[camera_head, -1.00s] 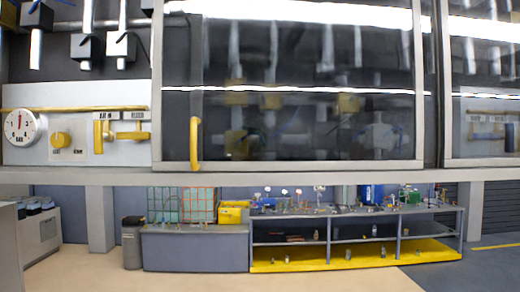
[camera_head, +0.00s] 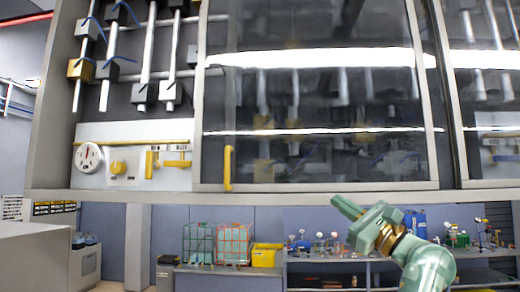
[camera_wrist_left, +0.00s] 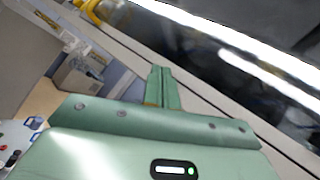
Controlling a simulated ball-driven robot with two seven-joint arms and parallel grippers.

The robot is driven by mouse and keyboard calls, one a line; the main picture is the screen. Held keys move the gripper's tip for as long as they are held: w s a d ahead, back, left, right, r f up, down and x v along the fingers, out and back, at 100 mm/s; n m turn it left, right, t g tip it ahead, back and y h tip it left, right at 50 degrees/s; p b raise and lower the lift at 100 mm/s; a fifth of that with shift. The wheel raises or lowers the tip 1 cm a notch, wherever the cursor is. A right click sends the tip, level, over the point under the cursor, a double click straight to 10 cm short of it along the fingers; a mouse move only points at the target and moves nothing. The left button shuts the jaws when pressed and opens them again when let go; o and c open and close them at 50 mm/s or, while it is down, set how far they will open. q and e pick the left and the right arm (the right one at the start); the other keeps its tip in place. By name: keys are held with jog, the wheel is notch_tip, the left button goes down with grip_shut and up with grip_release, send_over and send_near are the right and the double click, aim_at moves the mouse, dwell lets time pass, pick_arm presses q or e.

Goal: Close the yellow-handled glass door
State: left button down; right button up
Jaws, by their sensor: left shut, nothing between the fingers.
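The glass door (camera_head: 330,105) is a grey-framed reflective pane in the middle of the head view. Its upright yellow handle (camera_head: 228,168) is at the lower left of its frame. To its left the cabinet is uncovered, showing the panel and pipes. My green left gripper (camera_head: 338,203) is shut and empty, in front of the cabinet's lower edge, right of and below the handle. In the left wrist view its fingers (camera_wrist_left: 161,78) are together, and part of a yellow handle (camera_wrist_left: 90,10) shows at the top left. My right gripper is not in view.
A white panel (camera_head: 130,158) with a gauge (camera_head: 88,157), a yellow knob and yellow valves sits left of the door. A grey ledge (camera_head: 300,190) runs below. A second glass pane (camera_head: 490,90) is at the right. Benches with cages and a yellow bin (camera_head: 266,255) stand below.

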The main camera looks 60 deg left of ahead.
aim_at(232, 150)
pick_arm(q)
jog(key=s+a+r+n+t+h+p, duration=0.1)
jog(key=s+a+r+n+h+p, duration=0.25)
jog(key=s+r+n, duration=0.35)
jog(key=s+a+r+n+t+h+p, duration=0.15)
jog(key=s+r+n+h, duration=0.35)
jog(key=r, duration=0.5)
jog(key=shift+y, duration=0.45)
jog(key=a+p, duration=0.1)
jog(key=a, duration=0.2)
jog(key=s+a+f+p, duration=0.1)
jog(key=a, duration=0.2)
jog(key=a+p, duration=0.2)
jog(key=a, duration=0.1)
jog(key=shift+s+a+f, duration=0.2)
jog(key=shift+a, duration=0.15)
jog(key=shift+s+a+f+p, duration=0.2)
jog(key=shift+s+a+p, duration=0.1)
jog(key=shift+s+a, duration=0.15)
jog(key=shift+s+a+f+p, duration=0.15)
jog(key=shift+s+a+p, duration=0.1)
jog(key=shift+s+a, duration=0.2)
jog(key=shift+s+a+f, duration=0.2)
jog(key=shift+s+a, duration=0.1)
jog(key=shift+s, duration=0.2)
